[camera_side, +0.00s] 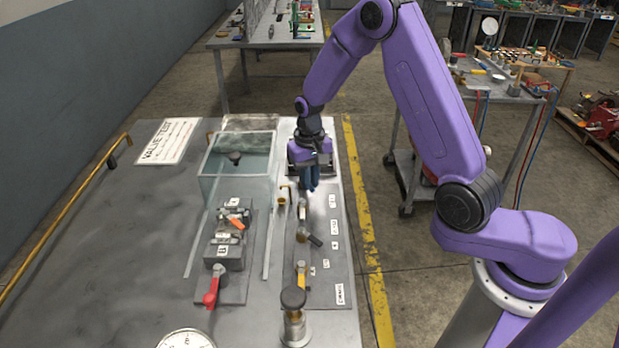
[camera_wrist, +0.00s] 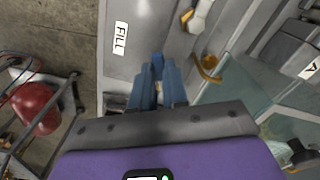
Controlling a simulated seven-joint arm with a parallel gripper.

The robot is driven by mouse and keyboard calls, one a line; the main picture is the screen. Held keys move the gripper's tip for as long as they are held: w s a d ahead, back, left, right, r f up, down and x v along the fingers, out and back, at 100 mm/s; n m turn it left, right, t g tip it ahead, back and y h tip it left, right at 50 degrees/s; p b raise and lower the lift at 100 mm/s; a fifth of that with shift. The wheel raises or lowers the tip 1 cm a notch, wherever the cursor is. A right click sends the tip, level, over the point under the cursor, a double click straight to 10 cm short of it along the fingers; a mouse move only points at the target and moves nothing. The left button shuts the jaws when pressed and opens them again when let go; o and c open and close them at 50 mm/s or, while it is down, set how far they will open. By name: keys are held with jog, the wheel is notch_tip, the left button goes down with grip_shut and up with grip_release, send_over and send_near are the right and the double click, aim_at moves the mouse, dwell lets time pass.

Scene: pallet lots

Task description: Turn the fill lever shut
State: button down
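My gripper (camera_side: 311,186) points down at the far end of the valve panel on the right of the bench. Its blue fingers also show in the wrist view (camera_wrist: 158,80), close together with a small pale patch between them. I cannot tell whether they touch or hold anything. A white label reading FILL (camera_wrist: 121,38) lies on the panel, up and left of the fingers in the wrist view. I cannot clearly make out the fill lever; the fingers hide the spot beside the label. A pale fitting (camera_wrist: 199,14) lies up and right of the fingers.
A yellow bent spout (camera_wrist: 209,67) and a clear tank (camera_side: 238,190) stand left of my gripper in the side view. Nearer are a dark lever (camera_side: 315,240), a yellow lever (camera_side: 301,274), a red lever (camera_side: 211,290) and a dark-capped post (camera_side: 293,299).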

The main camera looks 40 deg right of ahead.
jog(key=shift+w+a+m, duration=0.15)
jog(key=shift+a+m, duration=0.1)
jog(key=shift+m, duration=0.7)
jog(key=shift+w+a+m, duration=0.2)
jog(key=shift+a+m, duration=0.1)
jog(key=shift+m, duration=0.7)
jog(key=shift+w+a+m, duration=0.15)
jog(key=shift+a+m, duration=0.1)
jog(key=shift+m, duration=0.7)
jog(key=c, duration=1.1)
grip_release()
